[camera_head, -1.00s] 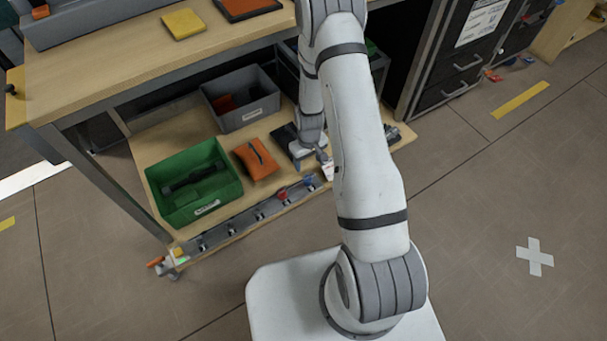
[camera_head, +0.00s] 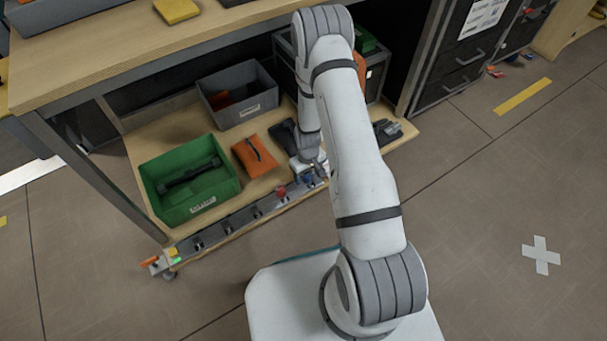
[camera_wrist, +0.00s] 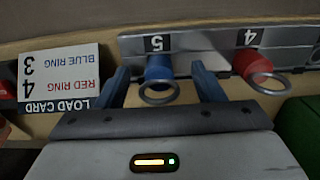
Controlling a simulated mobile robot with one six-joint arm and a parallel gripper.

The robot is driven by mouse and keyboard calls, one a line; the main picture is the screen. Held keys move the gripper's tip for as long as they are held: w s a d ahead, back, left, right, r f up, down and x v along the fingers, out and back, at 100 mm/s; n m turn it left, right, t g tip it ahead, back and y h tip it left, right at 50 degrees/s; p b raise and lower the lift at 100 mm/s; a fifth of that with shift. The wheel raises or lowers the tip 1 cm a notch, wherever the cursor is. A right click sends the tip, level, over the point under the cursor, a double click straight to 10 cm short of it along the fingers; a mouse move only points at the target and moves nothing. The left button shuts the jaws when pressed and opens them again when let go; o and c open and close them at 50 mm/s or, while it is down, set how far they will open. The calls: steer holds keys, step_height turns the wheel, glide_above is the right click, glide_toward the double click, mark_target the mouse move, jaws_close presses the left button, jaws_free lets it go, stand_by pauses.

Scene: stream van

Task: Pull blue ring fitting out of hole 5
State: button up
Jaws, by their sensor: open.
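The blue ring fitting (camera_wrist: 158,68) sits in the rail at the label 5, its grey ring facing me. It also shows in the head view (camera_head: 308,180), partly covered by my gripper. In the wrist view my gripper (camera_wrist: 162,84) is open, one blue-grey finger on each side of the fitting, with a gap on both sides. The red ring fitting (camera_wrist: 254,68) sits at label 4, to the right of my right finger. The rail (camera_head: 228,226) runs along the front edge of the low shelf.
A load card (camera_wrist: 60,80) lies left of the fingers, reading red ring 4, blue ring 3. A green bin (camera_head: 215,205), an orange pouch (camera_head: 250,158) and a grey bin (camera_head: 232,118) stand on the shelf. The worktop (camera_head: 130,60) overhangs it.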

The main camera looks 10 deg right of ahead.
steer(key=c, duration=1.1)
steer(key=shift+c, duration=0.3)
